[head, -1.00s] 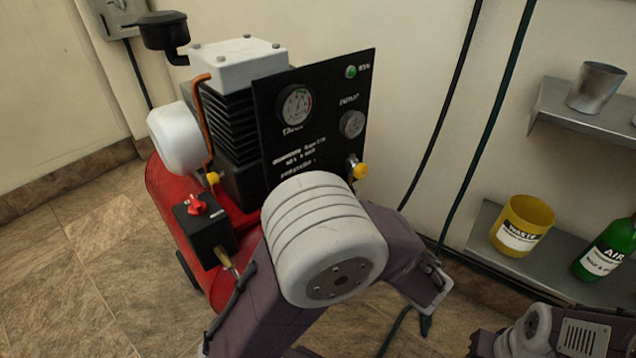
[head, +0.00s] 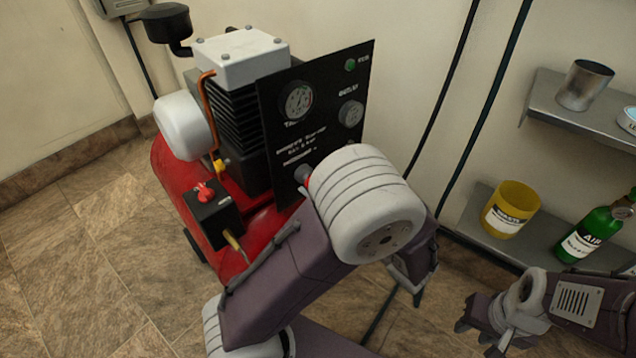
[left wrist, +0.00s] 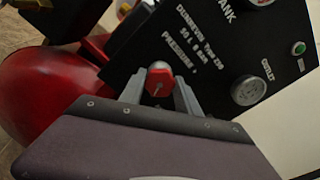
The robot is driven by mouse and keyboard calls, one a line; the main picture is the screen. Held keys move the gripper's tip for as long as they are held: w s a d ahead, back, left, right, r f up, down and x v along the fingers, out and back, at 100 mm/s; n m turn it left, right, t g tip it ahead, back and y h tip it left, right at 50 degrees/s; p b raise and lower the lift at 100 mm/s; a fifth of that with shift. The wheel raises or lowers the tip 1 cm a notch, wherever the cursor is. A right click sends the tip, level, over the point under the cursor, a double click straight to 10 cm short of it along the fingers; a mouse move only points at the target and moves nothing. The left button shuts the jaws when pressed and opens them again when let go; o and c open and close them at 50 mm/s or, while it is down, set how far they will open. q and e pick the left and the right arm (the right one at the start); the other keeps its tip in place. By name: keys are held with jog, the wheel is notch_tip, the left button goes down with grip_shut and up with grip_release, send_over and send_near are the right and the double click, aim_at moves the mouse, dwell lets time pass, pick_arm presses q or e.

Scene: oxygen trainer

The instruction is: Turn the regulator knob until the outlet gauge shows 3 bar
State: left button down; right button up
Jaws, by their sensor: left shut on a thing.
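The red regulator knob (left wrist: 160,80) is low on the black panel (left wrist: 215,50). In the left wrist view the two grey fingers of my left gripper (left wrist: 159,88) are on either side of it, shut on it. In the head view my left wrist hides the fingertips; only a bit of the knob (head: 308,182) shows beside it. The outlet gauge (head: 350,113) is at the panel's right and also shows in the left wrist view (left wrist: 248,90); its needle is too small to read. My right gripper (head: 474,335) is at the lower right, away from the panel, its jaw opening unclear.
The tank gauge (head: 297,100) and a green lamp (head: 350,64) are on the panel. The red tank (head: 175,195) and a black box with a red switch (head: 205,191) are left of my arm. Shelves at right hold a yellow tub (head: 512,208), green bottle (head: 595,235) and metal cup (head: 584,85).

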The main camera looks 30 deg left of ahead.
pick_arm(q)
jog(key=shift+f, duration=0.1)
dwell(0.4)
jog(key=c, duration=0.9)
grip_release()
jog(key=p+v, duration=0.5)
jog(key=v, duration=0.4)
